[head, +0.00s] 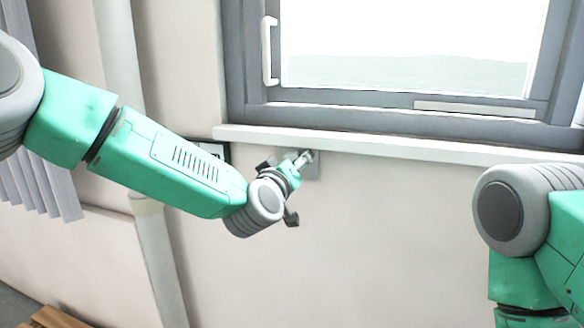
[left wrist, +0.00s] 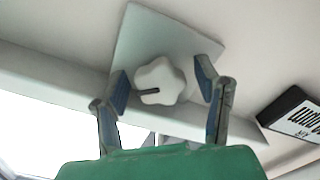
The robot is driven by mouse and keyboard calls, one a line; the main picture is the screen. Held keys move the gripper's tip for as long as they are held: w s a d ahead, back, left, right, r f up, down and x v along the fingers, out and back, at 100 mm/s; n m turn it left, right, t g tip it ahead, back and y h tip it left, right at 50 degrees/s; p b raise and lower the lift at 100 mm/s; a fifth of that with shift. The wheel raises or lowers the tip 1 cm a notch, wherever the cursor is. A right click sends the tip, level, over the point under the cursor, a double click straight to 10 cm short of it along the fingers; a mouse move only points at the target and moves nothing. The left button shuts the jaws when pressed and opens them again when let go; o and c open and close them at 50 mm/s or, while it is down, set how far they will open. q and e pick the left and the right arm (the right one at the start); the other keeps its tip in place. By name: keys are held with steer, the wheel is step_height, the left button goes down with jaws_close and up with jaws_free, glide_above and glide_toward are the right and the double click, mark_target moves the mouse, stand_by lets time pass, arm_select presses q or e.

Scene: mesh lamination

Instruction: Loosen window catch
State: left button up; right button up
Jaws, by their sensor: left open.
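A white lobed knob (left wrist: 160,82) with a dark slot-like mark sits on a pale grey plate (left wrist: 150,35). In the head view the plate (head: 313,172) is fixed to the wall just under the window sill, and my gripper mostly covers the knob. My left gripper (head: 302,160) reaches up to the plate. In the left wrist view its fingers (left wrist: 163,84) are open, one on each side of the knob, with visible gaps between them and it. My right arm shows at the right of the head view, but its gripper is out of view.
The window (head: 400,60) has a white handle (head: 268,50) on its frame. The white sill (head: 380,147) juts out just above the plate. A dark sign with partly readable lettering (left wrist: 300,118) is beside the plate. A pipe (head: 160,255) runs down the wall behind my left arm.

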arm_select(q)
steer(key=v, duration=1.1)
steer(key=shift+s, duration=0.3)
steer(key=shift+a, duration=0.15)
